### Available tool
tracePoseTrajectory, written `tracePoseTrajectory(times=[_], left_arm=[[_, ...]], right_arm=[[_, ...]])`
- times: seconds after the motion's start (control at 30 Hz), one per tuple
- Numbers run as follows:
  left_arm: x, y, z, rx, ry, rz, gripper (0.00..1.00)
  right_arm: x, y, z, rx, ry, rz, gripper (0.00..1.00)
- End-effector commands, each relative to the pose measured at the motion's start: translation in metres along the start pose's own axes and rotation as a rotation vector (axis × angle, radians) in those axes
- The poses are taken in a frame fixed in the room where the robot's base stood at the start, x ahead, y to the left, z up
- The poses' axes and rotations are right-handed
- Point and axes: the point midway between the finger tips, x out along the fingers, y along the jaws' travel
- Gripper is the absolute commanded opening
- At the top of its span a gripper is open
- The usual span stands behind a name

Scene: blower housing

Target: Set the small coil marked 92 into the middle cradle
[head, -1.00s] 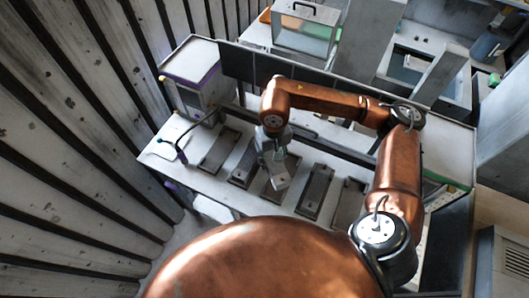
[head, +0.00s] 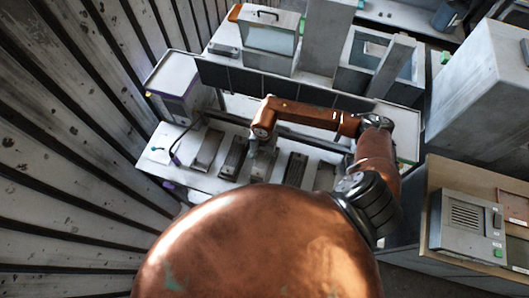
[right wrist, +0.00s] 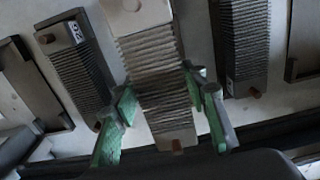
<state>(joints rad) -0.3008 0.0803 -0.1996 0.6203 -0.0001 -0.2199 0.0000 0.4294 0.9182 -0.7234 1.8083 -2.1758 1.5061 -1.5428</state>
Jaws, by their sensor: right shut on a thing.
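My right gripper (head: 262,160) is over the middle of the row of cradles in the head view. In the right wrist view its green-padded fingers (right wrist: 162,115) are shut on the sides of a light grey ribbed coil (right wrist: 150,62). No number shows on this coil's visible face. The middle cradle is largely hidden under the coil and gripper, so I cannot tell whether the coil touches it. A dark ribbed coil (right wrist: 78,62) with a white tag lies to the left, and another tagged coil (right wrist: 242,42) lies to the right. My left gripper is not in view.
The pale bench (head: 160,160) carries the cradle row. An outer cradle (right wrist: 30,85) at the wrist view's left looks empty. A grey box (head: 180,88) stands at the bench's left end, and a low dark panel (head: 250,83) runs along the back.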

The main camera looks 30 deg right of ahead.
Motion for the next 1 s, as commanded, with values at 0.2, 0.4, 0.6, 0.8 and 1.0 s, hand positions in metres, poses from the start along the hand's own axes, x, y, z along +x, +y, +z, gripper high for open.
tracePoseTrajectory(times=[0.2,0.4,0.6,0.8,1.0], left_arm=[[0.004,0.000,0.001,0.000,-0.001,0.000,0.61],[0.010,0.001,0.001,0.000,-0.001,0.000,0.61],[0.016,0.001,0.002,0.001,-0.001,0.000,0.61],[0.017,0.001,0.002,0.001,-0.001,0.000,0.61],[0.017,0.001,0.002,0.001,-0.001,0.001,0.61]], right_arm=[[0.010,0.000,0.000,0.007,-0.001,0.000,0.01],[0.027,0.001,0.001,0.006,-0.002,0.001,0.01],[0.042,0.000,0.000,0.005,0.000,0.000,0.01],[0.045,0.000,0.000,0.005,0.000,0.000,0.01],[0.045,0.000,0.000,0.005,0.000,0.000,0.01]])
